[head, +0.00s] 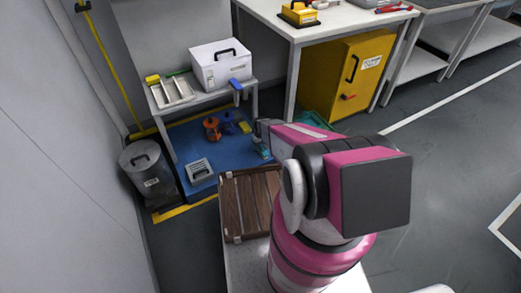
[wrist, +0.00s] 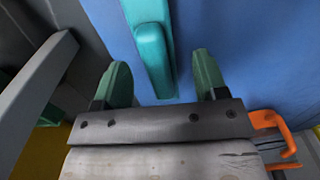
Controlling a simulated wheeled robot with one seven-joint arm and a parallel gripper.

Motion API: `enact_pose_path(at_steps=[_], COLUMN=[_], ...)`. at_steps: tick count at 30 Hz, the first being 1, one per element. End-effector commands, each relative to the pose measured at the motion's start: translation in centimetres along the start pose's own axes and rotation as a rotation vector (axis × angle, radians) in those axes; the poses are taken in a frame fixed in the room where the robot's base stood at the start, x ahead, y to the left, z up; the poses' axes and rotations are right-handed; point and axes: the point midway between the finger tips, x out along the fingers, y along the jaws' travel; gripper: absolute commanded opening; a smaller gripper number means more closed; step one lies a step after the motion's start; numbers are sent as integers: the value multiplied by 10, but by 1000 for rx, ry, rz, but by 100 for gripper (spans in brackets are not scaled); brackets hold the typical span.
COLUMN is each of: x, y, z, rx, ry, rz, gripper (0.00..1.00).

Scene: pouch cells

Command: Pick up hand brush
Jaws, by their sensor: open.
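A teal, long-handled thing that looks like the hand brush (wrist: 153,50) lies on the blue mat (wrist: 245,55). In the head view it is a small teal shape (head: 262,150) at the mat's right edge, partly hidden by my gripper. My gripper (wrist: 160,64) is open, with its two green fingers apart. In the wrist view the near end of the teal handle lies between the fingers, touching neither as far as I can see. The bristles are not visible. My gripper (head: 262,131) is low beside the mat in the head view.
A grey bin (head: 147,170) stands left; a yellow cabinet (head: 325,90) stands right.

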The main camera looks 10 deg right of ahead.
Motion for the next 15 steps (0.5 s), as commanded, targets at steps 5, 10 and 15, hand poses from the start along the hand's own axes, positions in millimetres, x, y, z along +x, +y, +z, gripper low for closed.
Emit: enact_pose_path(at_steps=[5, 10, 15], x=[29, 40, 39], y=[2, 2, 2], z=[-4, -3, -2], rx=[0, 0, 0], ry=[-2, 0, 0], rz=[-1, 0, 0], gripper=[66, 66, 66])
